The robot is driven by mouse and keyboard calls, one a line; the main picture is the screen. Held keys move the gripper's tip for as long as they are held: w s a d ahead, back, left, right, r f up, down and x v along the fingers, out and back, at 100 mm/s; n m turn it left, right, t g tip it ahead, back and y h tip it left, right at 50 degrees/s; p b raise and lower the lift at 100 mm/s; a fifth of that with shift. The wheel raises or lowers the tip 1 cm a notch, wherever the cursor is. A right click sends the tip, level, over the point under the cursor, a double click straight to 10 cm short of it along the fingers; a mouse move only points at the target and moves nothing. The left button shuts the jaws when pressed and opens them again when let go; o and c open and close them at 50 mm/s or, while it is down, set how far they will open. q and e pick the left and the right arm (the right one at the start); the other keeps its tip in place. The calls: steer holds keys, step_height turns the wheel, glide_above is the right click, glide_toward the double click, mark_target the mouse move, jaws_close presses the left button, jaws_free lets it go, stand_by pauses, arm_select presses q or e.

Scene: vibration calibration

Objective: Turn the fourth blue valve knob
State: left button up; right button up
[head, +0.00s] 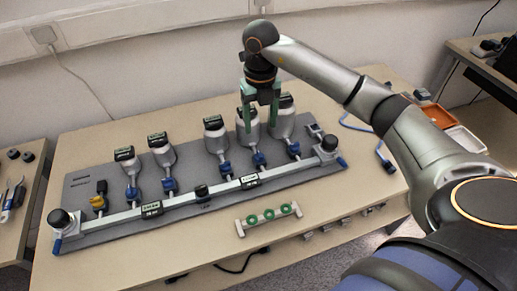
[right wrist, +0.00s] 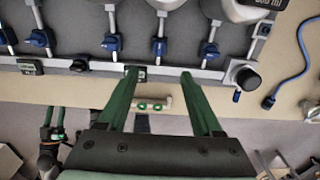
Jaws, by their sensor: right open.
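Several blue valve knobs sit in a row on a grey board, below grey bottles. The fourth from the left (head: 259,160) is below the fourth bottle; it also shows in the right wrist view (right wrist: 159,46). My right gripper (head: 260,126) is open and empty, its green fingers in front of and above the fourth bottle in the head view. In the right wrist view the fingers (right wrist: 158,73) point up toward the rail, and the fourth knob appears beyond the gap between them. What seems to be my left gripper (right wrist: 54,115) shows small at lower left there.
The grey board (head: 95,238) lies on a wooden table. A silver rail with black end knobs (head: 327,145) runs along its front. A small bracket with green rings (head: 268,217) lies in front. A blue cable (head: 380,155) lies to the right.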

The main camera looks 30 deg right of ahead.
mark_target(260, 154)
step_height(260, 154, down, 11)
steer(key=shift+f, duration=0.15)
stand_by(0.4)
jaws_close()
stand_by(0.3)
